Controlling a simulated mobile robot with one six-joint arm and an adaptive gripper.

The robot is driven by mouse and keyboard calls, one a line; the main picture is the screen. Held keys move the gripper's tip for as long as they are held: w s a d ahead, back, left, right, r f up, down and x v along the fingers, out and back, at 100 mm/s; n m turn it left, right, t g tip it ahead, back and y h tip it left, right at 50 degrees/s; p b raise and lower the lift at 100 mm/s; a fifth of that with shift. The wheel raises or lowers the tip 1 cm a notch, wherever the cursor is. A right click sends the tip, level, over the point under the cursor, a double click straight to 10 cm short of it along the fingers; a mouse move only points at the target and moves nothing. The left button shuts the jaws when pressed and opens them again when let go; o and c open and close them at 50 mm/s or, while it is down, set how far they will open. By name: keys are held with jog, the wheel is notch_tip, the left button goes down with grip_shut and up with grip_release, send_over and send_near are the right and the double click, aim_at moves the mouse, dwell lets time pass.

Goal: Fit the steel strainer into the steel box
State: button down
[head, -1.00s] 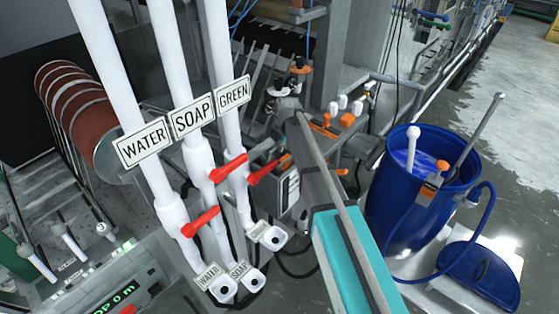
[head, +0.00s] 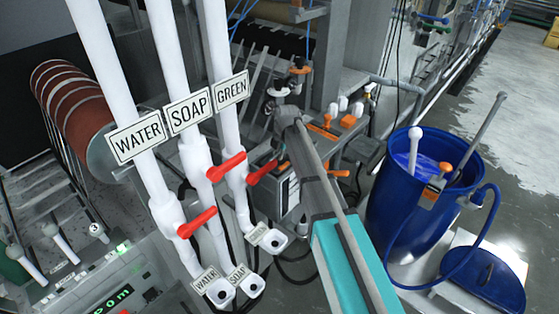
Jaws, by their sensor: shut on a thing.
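My arm, a teal block with a long grey link (head: 325,180), reaches from the bottom centre up toward the machine. Its far end is a grey joint (head: 287,112) near the middle of the view. My gripper's fingers cannot be made out beyond or below that joint. I cannot make out the steel strainer or the steel box in this view; the arm, the pipes and the machine parts cover much of that area.
White pipes with WATER (head: 138,139), SOAP and GREEN signs and red handles stand left of my arm. A blue barrel (head: 400,215) with a hose stands to the right. A wound red-brown roller (head: 72,110) is at far left. Open floor (head: 500,120) lies far right.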

jog(key=shift+f+b, duration=0.3)
jog(key=shift+f, duration=0.3)
jog(key=shift+f, duration=0.15)
jog(key=c, duration=0.7)
grip_release()
jog(key=shift+r, duration=0.2)
jog(key=r+p, duration=0.4)
jog(key=s+d+r+p, duration=0.1)
jog(key=r+p, duration=0.6)
jog(key=p, duration=0.1)
jog(key=shift+s+d+r, duration=0.25)
jog(key=shift+d+r, duration=0.15)
